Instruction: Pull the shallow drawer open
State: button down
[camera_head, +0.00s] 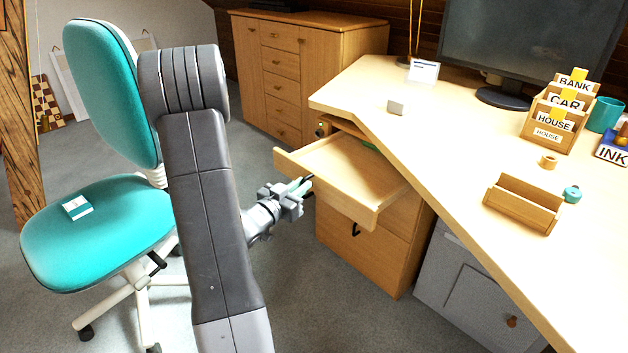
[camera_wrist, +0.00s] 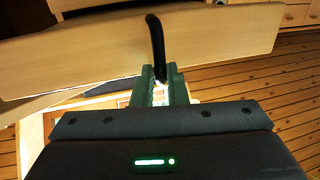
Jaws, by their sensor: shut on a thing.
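The shallow drawer (camera_head: 342,168) under the desk is pulled well out, and its pale wooden inside shows in the head view. Its front panel (camera_wrist: 80,55) spans the wrist view, with a dark bar handle (camera_wrist: 155,42) near the middle. My gripper (camera_head: 304,185) is at the drawer front in the head view. In the wrist view its green fingers (camera_wrist: 160,85) are closed around one end of the handle. The handle is too small to make out clearly in the head view.
A deeper drawer front (camera_head: 345,240) with a dark handle is below. The desk (camera_head: 440,135) bears a monitor, card box and wooden holder. A teal swivel chair (camera_head: 100,225) stands at the left. A wooden cabinet (camera_head: 340,65) is behind, with grey floor between.

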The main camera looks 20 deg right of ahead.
jog(key=shift+s+a+r, duration=0.1)
jog(key=shift+s+a, duration=0.15)
jog(key=shift+a, duration=0.7)
jog(key=c, duration=1.5)
grip_release()
jog(key=shift+a, duration=0.1)
jog(key=p+v, duration=0.2)
jog(key=v, duration=1.1)
jog(key=shift+s+a, duration=0.25)
jog(key=shift+d, duration=0.1)
jog(key=b+x, duration=0.2)
jog(key=x, duration=1.1)
jog(key=shift+w+d, duration=0.2)
jog(key=shift+d, duration=0.1)
